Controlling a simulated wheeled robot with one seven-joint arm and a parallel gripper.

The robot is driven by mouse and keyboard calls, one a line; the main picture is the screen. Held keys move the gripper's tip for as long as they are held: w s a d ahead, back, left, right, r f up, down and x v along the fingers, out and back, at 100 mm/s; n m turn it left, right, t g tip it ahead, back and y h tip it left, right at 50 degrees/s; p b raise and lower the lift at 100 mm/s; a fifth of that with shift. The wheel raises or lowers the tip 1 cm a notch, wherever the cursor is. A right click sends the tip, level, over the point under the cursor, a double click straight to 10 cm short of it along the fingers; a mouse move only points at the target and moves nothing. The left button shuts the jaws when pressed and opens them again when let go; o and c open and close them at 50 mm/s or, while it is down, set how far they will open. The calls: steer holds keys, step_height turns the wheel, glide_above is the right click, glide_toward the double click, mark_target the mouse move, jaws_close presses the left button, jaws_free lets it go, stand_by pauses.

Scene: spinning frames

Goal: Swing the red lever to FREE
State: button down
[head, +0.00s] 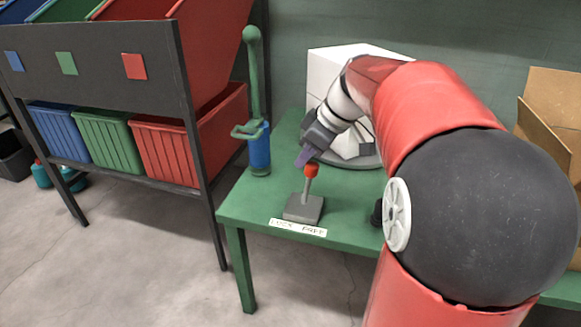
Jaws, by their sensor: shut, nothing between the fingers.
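The red lever (311,171) is a red knob on a short grey stem, rising from a grey block (303,209) on the green table. The stem stands nearly upright, with a slight lean to the right. A white label strip (298,228) lies in front of the block, with LOCK at its left and FREE at its right. My gripper (303,160) is shut and empty, just above and left of the red knob.
A green post with a blue cylinder (259,148) stands at the table's left back. A white box (335,75) and a grey round base are behind my gripper. A cardboard box (550,115) is at the right. A bin rack (95,60) stands left of the table.

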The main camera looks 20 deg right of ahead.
steer(key=shift+s+d+f+y+b, duration=0.3)
steer(key=shift+s+d+y+b, duration=0.1)
steer(key=shift+d, duration=0.1)
steer(key=shift+s+d, duration=0.1)
steer(key=shift+d, duration=0.15)
steer(key=shift+s+d+f+b, duration=0.1)
steer(key=shift+s+d+b, duration=0.6)
steer(key=shift+d, duration=0.2)
steer(key=shift+s+d+f, duration=0.1)
steer(key=shift+d, duration=0.05)
